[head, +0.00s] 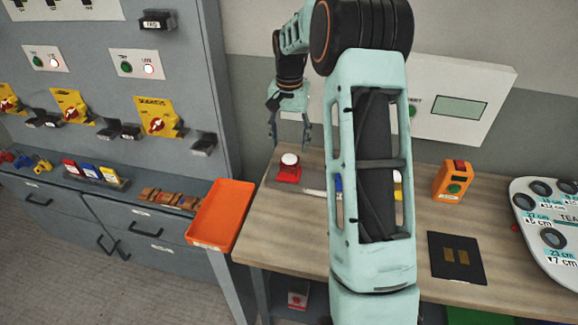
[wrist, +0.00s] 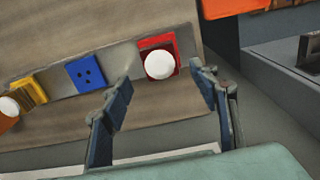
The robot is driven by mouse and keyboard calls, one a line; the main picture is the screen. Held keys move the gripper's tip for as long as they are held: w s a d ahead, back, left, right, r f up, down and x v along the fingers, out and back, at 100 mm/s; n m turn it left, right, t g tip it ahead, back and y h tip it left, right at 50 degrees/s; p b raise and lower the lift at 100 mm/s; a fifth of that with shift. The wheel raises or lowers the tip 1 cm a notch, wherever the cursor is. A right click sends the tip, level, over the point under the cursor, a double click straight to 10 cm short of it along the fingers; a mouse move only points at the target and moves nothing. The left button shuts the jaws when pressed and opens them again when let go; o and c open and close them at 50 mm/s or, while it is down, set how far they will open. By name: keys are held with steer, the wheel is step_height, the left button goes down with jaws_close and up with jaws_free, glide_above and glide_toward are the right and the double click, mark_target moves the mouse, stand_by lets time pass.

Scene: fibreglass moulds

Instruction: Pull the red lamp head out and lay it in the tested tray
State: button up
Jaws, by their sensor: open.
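The red lamp head (head: 287,176) is a red square block with a white dome, on a grey strip at the bench's back left. In the wrist view the red lamp head (wrist: 154,46) lies just beyond and between my fingertips. My gripper (head: 289,140) is open and empty, above the lamp head and apart from it. Both fingers of my gripper (wrist: 161,82) show in the wrist view. An orange tray (head: 213,244), empty, lies at the bench's left end; I see no readable label on it. Its edge also shows in the wrist view (wrist: 228,8).
A blue block with holes (wrist: 86,73) and a yellow block (wrist: 31,89) share the strip (wrist: 118,60). My arm hides part of the bench. An orange button box (head: 454,181) and a black pad (head: 455,275) lie right. A grey cabinet (head: 130,90) stands left.

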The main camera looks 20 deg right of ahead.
mark_target(289, 157)
step_height(289, 157, down, 9)
steer(key=b, duration=0.5)
steer(key=shift+b, duration=0.35)
stand_by(0.9)
jaws_close()
steer(key=shift+r, duration=0.15)
steer(key=shift+r+p, duration=0.15)
steer(key=shift+p, duration=0.15)
steer(key=shift+r+p, duration=1.9)
steer(key=shift+r, duration=0.9)
